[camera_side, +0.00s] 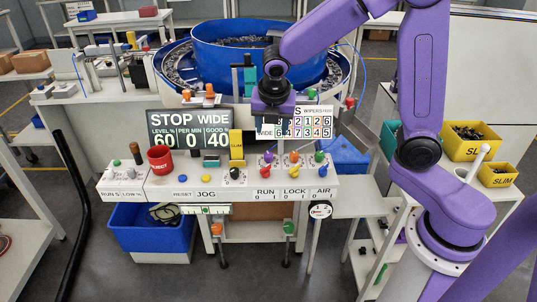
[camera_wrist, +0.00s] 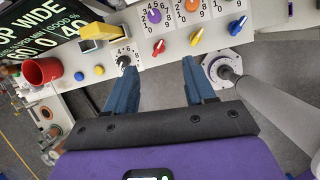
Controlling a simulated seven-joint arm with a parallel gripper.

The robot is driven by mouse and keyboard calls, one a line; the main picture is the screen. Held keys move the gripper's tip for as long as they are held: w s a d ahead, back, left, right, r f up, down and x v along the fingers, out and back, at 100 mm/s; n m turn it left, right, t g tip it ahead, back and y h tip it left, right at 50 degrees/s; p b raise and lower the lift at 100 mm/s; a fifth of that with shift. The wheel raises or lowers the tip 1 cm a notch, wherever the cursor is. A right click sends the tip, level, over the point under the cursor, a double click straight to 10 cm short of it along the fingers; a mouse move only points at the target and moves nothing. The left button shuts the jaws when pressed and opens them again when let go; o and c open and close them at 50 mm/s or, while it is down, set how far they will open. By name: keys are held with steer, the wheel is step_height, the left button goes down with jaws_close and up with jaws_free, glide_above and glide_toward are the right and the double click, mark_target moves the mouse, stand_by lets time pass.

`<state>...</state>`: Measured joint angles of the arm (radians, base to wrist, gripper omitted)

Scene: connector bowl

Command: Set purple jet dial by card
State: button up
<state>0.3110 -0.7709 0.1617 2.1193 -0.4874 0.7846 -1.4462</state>
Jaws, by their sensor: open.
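The purple jet dial (camera_side: 268,157) is a small knob on the white console's upper row, left of an orange and a green dial. In the wrist view the purple dial (camera_wrist: 153,17) sits on a numbered white face near the top edge. The card (camera_side: 311,122) is a white number chart with coloured cells standing behind the dials; my gripper hides part of its left side. A row label there reads WIDE. My gripper (camera_side: 273,106) is above and behind the purple dial. In the wrist view my gripper (camera_wrist: 160,82) has its two blue fingers apart and empty.
A black display (camera_side: 190,129) reads STOP WIDE, with 60, 0 and 40. A yellow SLIM block (camera_side: 236,146) stands left of the dials. Red RUN (camera_side: 266,172), yellow LOCK (camera_side: 293,172) and blue AIR (camera_side: 320,170) switches sit below them. A blue bowl (camera_side: 222,50) is behind.

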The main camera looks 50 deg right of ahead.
mark_target(268, 155)
steer(key=shift+n, duration=0.7)
steer(key=x, duration=0.6)
steer(key=w+d+x, duration=0.1)
steer(key=x, duration=0.5)
steer(key=r+x, duration=0.1)
steer(key=x, duration=0.5)
steer(key=shift+w+d+f, duration=0.25)
steer(key=shift+w+f, duration=0.05)
steer(key=shift+w, duration=0.15)
steer(key=shift+c, duration=0.3)
jaws_close()
